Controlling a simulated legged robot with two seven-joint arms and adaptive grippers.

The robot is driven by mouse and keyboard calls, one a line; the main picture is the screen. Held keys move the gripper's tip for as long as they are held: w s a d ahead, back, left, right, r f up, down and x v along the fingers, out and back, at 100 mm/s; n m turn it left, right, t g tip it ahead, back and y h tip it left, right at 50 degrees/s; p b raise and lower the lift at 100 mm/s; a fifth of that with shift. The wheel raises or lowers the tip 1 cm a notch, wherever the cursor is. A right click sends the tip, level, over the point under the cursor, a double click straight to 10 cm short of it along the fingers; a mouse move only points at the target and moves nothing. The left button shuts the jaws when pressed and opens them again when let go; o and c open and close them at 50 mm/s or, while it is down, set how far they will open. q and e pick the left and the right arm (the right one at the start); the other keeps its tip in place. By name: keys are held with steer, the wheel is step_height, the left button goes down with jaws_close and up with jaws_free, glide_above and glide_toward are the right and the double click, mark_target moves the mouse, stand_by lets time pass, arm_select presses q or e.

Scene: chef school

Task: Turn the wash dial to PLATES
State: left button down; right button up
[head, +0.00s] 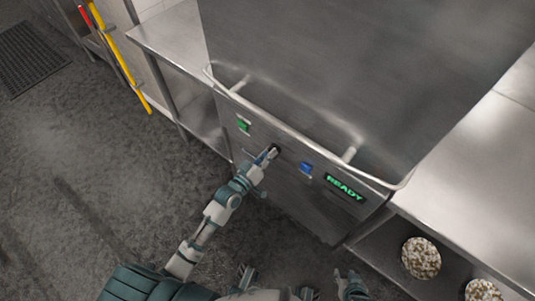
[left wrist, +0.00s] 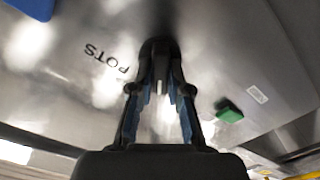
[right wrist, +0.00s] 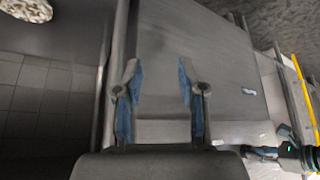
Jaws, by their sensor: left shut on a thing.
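The dark wash dial (head: 276,148) sits on the steel front panel of the dishwasher, between the green and blue buttons. My left gripper (head: 268,154) is shut on it. In the left wrist view the dial (left wrist: 160,52) is between the fingertips of the left gripper (left wrist: 160,85), with a pale mark on it. The printed label POTS (left wrist: 107,57) shows beside the dial. I see no PLATES label; the fingers cover part of the panel. My right gripper (right wrist: 158,80) is open and empty in the right wrist view, away from the dial.
A green button (head: 243,125), a blue button (head: 306,168) and a lit READY display (head: 345,188) are on the same panel. A steel handle bar (head: 290,128) runs above them. Round trays of pale items (head: 421,258) stand on the right lower shelf.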

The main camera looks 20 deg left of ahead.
steer(key=s+d+g+p, duration=0.2)
steer(key=s+g, duration=0.2)
steer(key=s, duration=0.3)
arm_select(q)
steer(key=shift+s+d+f+m+p, duration=0.15)
steer(key=shift+m+p, duration=0.3)
steer(key=shift+m, duration=0.7)
steer(key=shift+a+f+m+p, duration=0.15)
steer(key=shift+m+p, duration=0.25)
steer(key=shift+m, duration=0.8)
steer(key=shift+s+d+f+m+p, duration=0.2)
steer(key=shift+m+p, duration=0.25)
steer(key=shift+m, duration=0.7)
arm_select(e)
steer(key=d+x, duration=0.1)
steer(key=x, duration=0.9)
steer(key=shift+s+a+h, duration=0.15)
steer(key=shift+a+h, duration=0.05)
steer(key=shift+h, duration=0.2)
arm_select(q)
steer(key=shift+w, duration=0.15)
arm_select(e)
steer(key=shift+f, duration=0.1)
arm_select(q)
steer(key=c, duration=1.2)
jaws_free()
steer(key=shift+o, duration=0.4)
steer(key=shift+w+r, duration=0.15)
steer(key=shift+w, duration=0.05)
steer(key=shift+s+a+r, duration=0.1)
